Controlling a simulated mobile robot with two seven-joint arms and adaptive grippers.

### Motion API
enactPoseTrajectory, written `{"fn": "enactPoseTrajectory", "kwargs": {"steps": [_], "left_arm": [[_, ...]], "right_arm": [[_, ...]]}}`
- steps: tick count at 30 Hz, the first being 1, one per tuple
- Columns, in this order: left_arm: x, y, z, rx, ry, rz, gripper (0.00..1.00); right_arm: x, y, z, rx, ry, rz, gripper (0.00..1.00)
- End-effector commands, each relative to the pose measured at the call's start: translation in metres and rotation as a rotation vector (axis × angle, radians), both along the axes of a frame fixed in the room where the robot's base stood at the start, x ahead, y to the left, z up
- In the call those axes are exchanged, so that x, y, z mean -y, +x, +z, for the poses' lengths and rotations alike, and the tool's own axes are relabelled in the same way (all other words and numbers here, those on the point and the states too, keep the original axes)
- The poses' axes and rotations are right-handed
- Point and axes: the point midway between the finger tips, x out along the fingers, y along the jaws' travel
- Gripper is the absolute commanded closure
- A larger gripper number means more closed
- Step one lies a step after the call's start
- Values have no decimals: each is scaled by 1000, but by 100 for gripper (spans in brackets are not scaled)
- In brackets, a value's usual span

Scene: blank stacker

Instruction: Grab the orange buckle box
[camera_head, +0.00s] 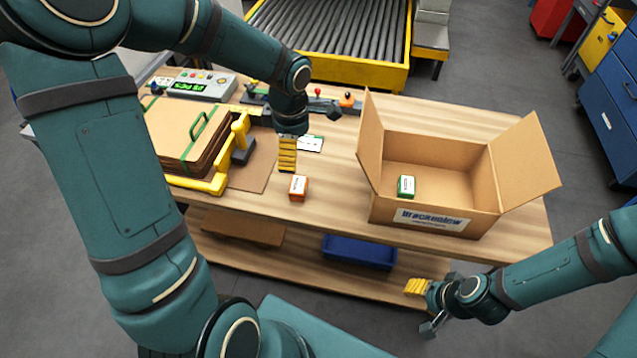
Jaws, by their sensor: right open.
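The orange buckle box (299,187) is a small orange box with a white label. It stands on the wooden table near its front edge, left of the open carton. My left gripper (305,143) points down just behind and above the box. Its ribbed yellow finger pad shows with nothing against it, and the gripper looks open and apart from the box. My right gripper (417,309) is open and empty in front of the table's front edge, low at the right and well away from the box.
An open cardboard carton (432,232) with a green box (406,186) inside stands at the right. Folded cardboard blanks (172,135) sit in a yellow frame (212,183) at the left. A white card (311,144) lies behind the orange box. A blue bin (358,252) is on the lower shelf.

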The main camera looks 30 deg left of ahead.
Motion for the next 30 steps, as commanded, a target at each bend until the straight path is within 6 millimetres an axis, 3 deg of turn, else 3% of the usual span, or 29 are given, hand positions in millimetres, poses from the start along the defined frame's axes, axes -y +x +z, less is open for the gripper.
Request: {"fn": "enactPoseTrajectory", "kwargs": {"steps": [5,12,22,30], "left_arm": [[-2,-1,-21,-7,4,15,0],[0,-1,-66,-5,2,14,0],[1,-2,-92,-4,2,13,0],[6,-4,-129,-4,2,12,0]], "right_arm": [[-1,-1,-5,-3,1,3,53],[-1,-3,-14,-8,2,7,53],[-1,-2,-18,-4,1,6,53],[0,-1,-27,0,1,5,53]]}}
